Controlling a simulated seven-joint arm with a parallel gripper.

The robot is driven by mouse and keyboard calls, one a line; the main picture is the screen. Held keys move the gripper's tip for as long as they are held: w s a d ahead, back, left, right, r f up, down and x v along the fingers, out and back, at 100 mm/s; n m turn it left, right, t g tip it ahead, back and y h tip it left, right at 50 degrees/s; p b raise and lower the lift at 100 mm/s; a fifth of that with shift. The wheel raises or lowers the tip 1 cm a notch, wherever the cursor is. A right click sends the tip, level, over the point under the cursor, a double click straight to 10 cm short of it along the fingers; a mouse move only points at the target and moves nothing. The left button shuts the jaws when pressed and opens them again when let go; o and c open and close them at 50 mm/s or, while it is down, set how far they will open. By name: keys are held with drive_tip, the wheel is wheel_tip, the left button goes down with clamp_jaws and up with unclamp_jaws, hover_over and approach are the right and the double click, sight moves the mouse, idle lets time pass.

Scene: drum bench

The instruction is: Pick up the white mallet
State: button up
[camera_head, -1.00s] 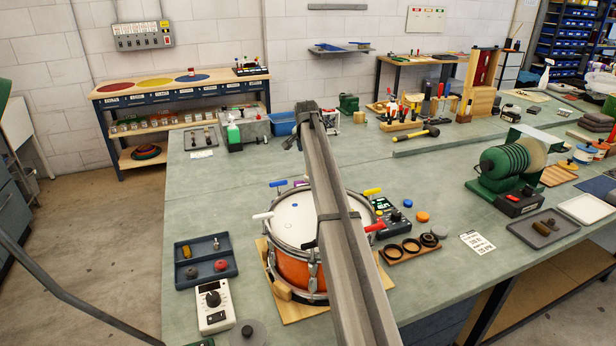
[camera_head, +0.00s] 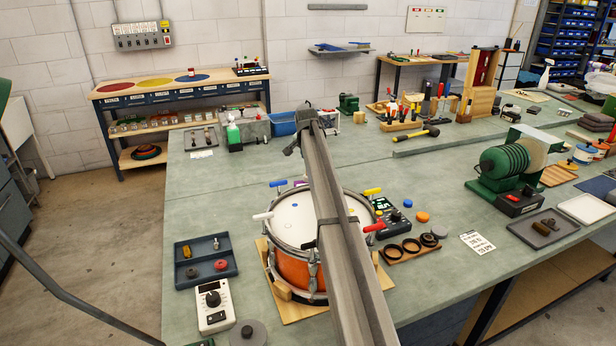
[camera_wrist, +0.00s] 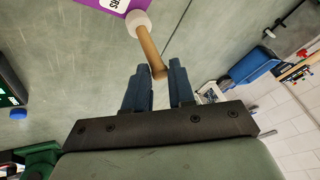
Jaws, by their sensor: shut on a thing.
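The white mallet, with a pale round head (camera_wrist: 138,22) and a tan wooden handle (camera_wrist: 150,52), shows in the wrist view. My gripper (camera_wrist: 158,80) is shut on the end of its handle, between the two blue-grey fingers. The head points away from the fingers, toward the top of the picture, over the green bench top. In the head view my arm hides the mallet, and my fingers do not show clearly.
A drum (camera_head: 290,262) stands on a wooden base, partly behind my arm. Left of it are a dark tray (camera_head: 206,270) and a white meter (camera_head: 213,308). Right are a control box (camera_head: 392,217) and black rings (camera_head: 410,245). A purple labelled item (camera_wrist: 95,4) lies near the mallet head.

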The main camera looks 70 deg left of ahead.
clamp_jaws()
wheel_tip(320, 180, up, 8)
drive_tip(key=shift+f, duration=0.1)
drive_tip(key=s+d+r+t+h, duration=0.1)
drive_tip(key=s+d+r+h, duration=0.1)
drive_tip(key=s+d, duration=0.1)
wheel_tip(320, 180, down, 9)
drive_tip(key=shift+a+f, duration=0.15)
idle(0.9)
drive_tip(key=shift+s+f, duration=0.1)
drive_tip(key=o, duration=0.7)
unclamp_jaws()
